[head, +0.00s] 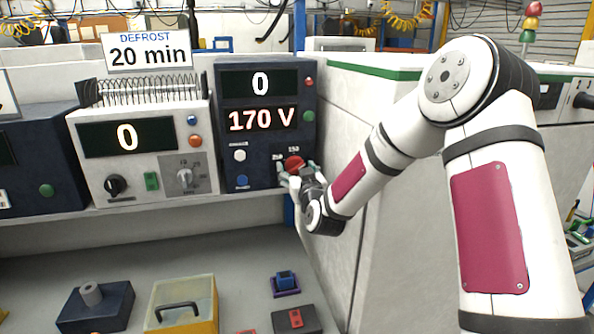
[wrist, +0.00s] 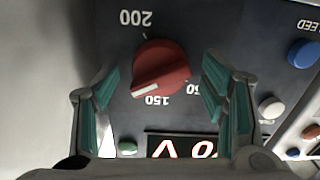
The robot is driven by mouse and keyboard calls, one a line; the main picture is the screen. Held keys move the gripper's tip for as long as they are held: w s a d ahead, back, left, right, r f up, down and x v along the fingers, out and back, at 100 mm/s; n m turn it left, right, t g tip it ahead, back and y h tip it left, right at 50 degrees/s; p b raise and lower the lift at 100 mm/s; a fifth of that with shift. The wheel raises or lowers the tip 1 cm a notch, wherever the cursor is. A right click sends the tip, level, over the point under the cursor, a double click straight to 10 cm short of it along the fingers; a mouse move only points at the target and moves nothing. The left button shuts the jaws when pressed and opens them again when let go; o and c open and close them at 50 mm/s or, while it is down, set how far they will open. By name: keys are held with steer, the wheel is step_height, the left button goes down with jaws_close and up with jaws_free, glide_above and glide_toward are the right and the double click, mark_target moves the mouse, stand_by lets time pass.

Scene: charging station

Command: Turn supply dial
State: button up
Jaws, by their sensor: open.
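The supply dial is a red round knob (head: 294,162) on the front of the dark blue supply unit (head: 226,130). In the wrist view, which is upside down, the knob (wrist: 163,68) has a white pointer mark on the side near the printed 150. A 200 is printed on its other side. The unit's display (head: 262,120) reads 170 V, with 0 above. My gripper (head: 291,176) is open at the dial. In the wrist view, its teal-padded fingers (wrist: 161,82) stand on either side of the knob, with gaps visible.
A white defrost unit (head: 143,150) showing 0 stands to the left, with a grey dial (head: 184,176). White and blue buttons (head: 240,156) sit left of the supply dial. A pale cabinet wall (head: 345,130) is close on the right. Blocks and a yellow bin (head: 183,327) lie below.

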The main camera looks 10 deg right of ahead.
steer(key=c, duration=1.2)
steer(key=shift+m+p, duration=0.6)
steer(key=shift+m, duration=2.2)
steer(key=o, duration=1.2)
